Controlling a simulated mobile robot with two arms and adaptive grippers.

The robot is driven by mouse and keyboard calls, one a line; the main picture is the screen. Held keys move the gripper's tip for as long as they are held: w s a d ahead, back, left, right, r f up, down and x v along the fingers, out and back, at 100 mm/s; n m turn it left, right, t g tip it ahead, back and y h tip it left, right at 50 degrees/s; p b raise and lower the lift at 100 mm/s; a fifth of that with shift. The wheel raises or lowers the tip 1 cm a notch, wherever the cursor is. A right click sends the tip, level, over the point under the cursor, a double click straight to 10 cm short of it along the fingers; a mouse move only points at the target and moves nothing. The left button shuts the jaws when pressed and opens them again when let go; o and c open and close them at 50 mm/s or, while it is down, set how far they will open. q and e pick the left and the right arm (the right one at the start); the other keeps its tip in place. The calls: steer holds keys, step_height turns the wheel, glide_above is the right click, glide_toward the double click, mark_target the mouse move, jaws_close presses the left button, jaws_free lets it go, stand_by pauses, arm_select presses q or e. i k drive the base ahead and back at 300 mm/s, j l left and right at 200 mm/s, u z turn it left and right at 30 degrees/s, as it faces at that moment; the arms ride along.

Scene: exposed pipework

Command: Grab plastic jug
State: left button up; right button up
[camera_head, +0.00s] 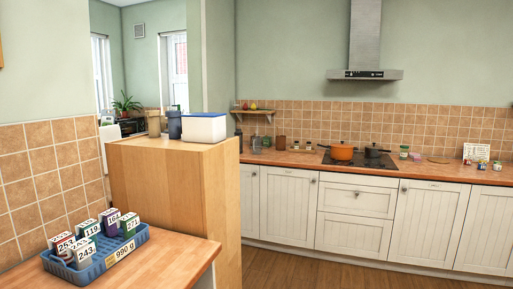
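No object in the camera_head view can be made out for certain as the plastic jug. On top of the tall wooden cabinet (175,190) stand a brownish upright container (154,123), a dark blue-grey upright container (175,125) and a white box with a dark blue top (204,127). A small clear or grey vessel (256,145) stands at the left end of the far counter, too small to identify. Neither of my grippers is in view.
A blue crate (108,262) with several numbered cartons sits on the near wooden counter (170,258). An orange pot (342,151) and a dark pot (374,151) stand on the hob. White cupboards (350,210) line the far wall. The wooden floor (310,268) before them is clear.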

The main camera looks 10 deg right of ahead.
mark_target(256, 142)
steer(key=i+l+z, duration=0.3)
steer(key=i, duration=0.15)
steer(key=i+l+z, duration=0.15)
steer(key=i+z, duration=0.15)
steer(key=i, duration=0.15)
steer(key=i+l+z, duration=0.1)
steer(key=i+z, duration=0.2)
steer(key=i, duration=1.8)
